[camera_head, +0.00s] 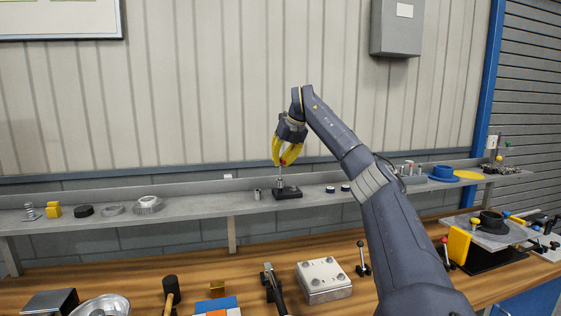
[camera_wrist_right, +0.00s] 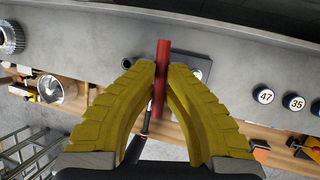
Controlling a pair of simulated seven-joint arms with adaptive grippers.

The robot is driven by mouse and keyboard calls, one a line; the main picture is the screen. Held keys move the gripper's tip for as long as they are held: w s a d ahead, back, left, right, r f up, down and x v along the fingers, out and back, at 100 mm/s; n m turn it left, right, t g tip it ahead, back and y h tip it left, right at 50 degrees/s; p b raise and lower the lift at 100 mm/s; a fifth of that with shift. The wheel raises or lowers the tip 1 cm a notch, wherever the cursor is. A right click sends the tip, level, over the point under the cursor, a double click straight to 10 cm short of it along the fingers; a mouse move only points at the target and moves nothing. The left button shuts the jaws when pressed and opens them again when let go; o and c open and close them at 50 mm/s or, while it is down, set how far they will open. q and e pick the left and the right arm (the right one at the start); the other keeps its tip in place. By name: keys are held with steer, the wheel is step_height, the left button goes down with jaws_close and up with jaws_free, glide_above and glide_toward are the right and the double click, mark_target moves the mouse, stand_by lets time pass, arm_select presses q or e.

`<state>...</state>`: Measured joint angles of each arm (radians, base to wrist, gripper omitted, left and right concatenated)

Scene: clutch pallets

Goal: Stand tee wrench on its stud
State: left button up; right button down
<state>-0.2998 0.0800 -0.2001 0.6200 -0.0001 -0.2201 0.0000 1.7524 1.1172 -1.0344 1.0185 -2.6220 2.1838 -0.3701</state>
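My right gripper (camera_head: 284,160) reaches over the back shelf with its yellow fingers pointing down. The tee wrench (camera_head: 281,176) hangs upright below the fingers, with a thin grey shaft and a red handle. The red handle (camera_wrist_right: 162,72) lies between the fingertips (camera_wrist_right: 160,76) in the right wrist view, and the fingers are closed on it. The shaft's lower end is over a black base block (camera_head: 289,193) on the shelf, at a short grey piece there. I cannot tell whether the wrench is seated on the stud, which is hidden. My left gripper is not in view.
On the shelf (camera_head: 200,205), a small metal cylinder (camera_head: 257,194) stands left of the base block. Round numbered caps (camera_head: 330,189) sit to its right. A blue flanged part (camera_head: 443,173) stands further right. The wooden bench (camera_head: 240,275) below carries a mallet (camera_head: 171,290) and a metal block (camera_head: 323,280).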

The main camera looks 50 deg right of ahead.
steer(key=shift+f, duration=0.75)
stand_by(0.4)
steer(key=c, duration=1)
jaws_free()
steer(key=shift+o, duration=0.2)
steer(key=shift+r, duration=3.55)
